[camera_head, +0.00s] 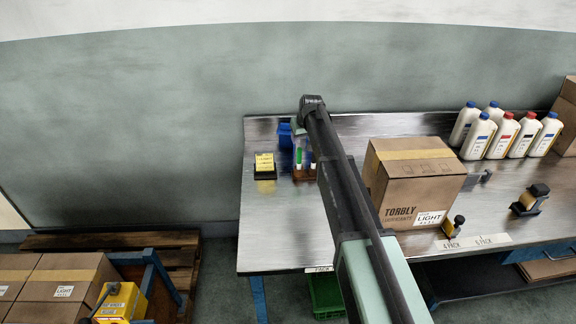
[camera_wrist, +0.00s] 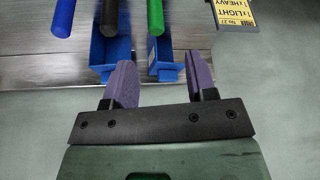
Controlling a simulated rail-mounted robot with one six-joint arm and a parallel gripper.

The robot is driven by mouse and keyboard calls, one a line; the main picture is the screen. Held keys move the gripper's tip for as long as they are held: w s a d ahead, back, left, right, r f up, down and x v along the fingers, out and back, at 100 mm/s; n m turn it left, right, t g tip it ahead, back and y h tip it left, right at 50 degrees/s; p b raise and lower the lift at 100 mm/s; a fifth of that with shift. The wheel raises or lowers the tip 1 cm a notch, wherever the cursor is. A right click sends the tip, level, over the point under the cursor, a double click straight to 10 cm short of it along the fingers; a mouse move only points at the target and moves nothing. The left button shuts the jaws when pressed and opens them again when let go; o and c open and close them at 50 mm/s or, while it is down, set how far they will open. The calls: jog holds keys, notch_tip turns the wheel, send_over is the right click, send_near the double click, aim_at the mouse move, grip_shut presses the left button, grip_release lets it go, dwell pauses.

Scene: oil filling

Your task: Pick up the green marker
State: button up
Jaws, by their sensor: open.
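The green marker (camera_head: 299,158) stands upright in a small brown holder (camera_head: 304,177) on the metal table. In the wrist view the green marker (camera_wrist: 155,17) hangs into the top edge, with a black marker (camera_wrist: 109,18) and a blue marker (camera_wrist: 62,18) to its left. My gripper (camera_wrist: 162,75) is open and empty, with its two purple fingers spread. The green marker lies beyond the fingertips, roughly in line with the gap and apart from both fingers. In the head view my arm covers part of the holder, and the fingers are hard to make out.
A blue container (camera_head: 285,137) stands behind the markers and shows as blue walls in the wrist view (camera_wrist: 112,45). A yellow label block (camera_head: 264,163) sits to the left. A large cardboard box (camera_head: 415,185) and several white bottles (camera_head: 502,135) stand to the right. The table's front left is clear.

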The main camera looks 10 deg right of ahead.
aim_at(300, 148)
jog(key=b+x, duration=1)
jog(key=x, duration=0.1)
jog(key=shift+s+d+f, duration=0.15)
jog(key=shift+d, duration=0.15)
jog(key=shift+r, duration=0.3)
grip_shut()
jog(key=shift+r, duration=0.1)
notch_tip(300, 148, up, 20)
jog(key=p, duration=2)
